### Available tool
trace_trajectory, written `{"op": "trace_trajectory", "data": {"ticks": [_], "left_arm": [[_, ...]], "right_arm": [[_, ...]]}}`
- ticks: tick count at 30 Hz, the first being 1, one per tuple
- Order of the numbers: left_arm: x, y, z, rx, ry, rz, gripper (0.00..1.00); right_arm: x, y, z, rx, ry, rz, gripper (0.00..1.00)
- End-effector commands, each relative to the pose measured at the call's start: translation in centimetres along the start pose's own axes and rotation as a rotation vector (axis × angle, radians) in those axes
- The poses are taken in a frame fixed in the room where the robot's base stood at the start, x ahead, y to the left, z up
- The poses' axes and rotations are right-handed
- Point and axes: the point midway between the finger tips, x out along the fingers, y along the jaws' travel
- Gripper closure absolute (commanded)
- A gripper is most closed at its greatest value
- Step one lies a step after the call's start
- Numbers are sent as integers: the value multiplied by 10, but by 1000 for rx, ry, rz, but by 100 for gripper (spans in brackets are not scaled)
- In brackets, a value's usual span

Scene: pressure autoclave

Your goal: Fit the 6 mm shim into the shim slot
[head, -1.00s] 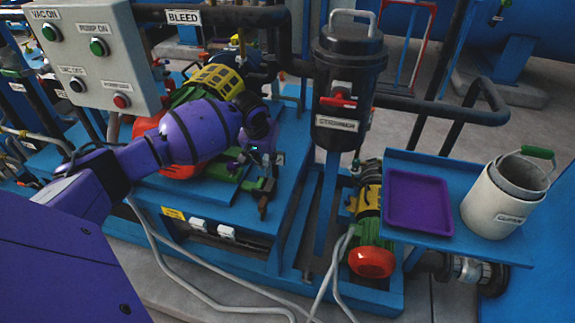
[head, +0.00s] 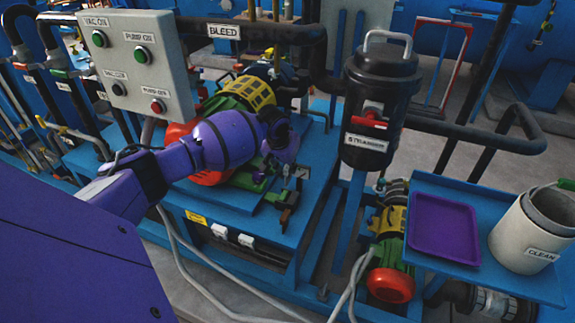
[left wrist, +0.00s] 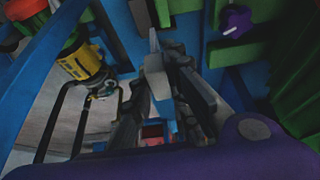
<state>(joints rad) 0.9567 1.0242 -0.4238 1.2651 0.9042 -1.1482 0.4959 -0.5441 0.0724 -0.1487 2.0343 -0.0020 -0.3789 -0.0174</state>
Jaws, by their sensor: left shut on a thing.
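My left gripper (head: 283,165) reaches over the blue skid, close above green brackets (head: 262,186). In the left wrist view its dark fingers (left wrist: 162,108) are shut on a pale grey block (left wrist: 156,82), which I take to be the 6 mm shim. The block's narrow end points up the picture, towards a green part and a blue strip. In the head view the gripper hides the shim. I cannot make out the shim slot, or whether the shim touches anything. My right gripper is in neither view.
The black strainer (head: 382,105) rises to the right. A blue shelf holds a purple tray (head: 444,228) and a white bucket (head: 536,230) marked CLEAN. A dark upright piece (head: 288,205) stands just in front of the gripper.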

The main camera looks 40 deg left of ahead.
Motion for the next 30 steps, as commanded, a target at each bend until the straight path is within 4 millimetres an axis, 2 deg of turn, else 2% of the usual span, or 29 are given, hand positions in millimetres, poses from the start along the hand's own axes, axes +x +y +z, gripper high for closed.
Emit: {"op": "trace_trajectory", "data": {"ticks": [1, 13, 30], "left_arm": [[9, 0, 6, 0, -7, 0, 100], [43, -1, 20, -1, -6, -1, 100], [48, -1, 22, 0, -4, -1, 100]], "right_arm": [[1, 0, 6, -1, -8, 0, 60], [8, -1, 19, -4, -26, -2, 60], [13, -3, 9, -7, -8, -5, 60]]}}
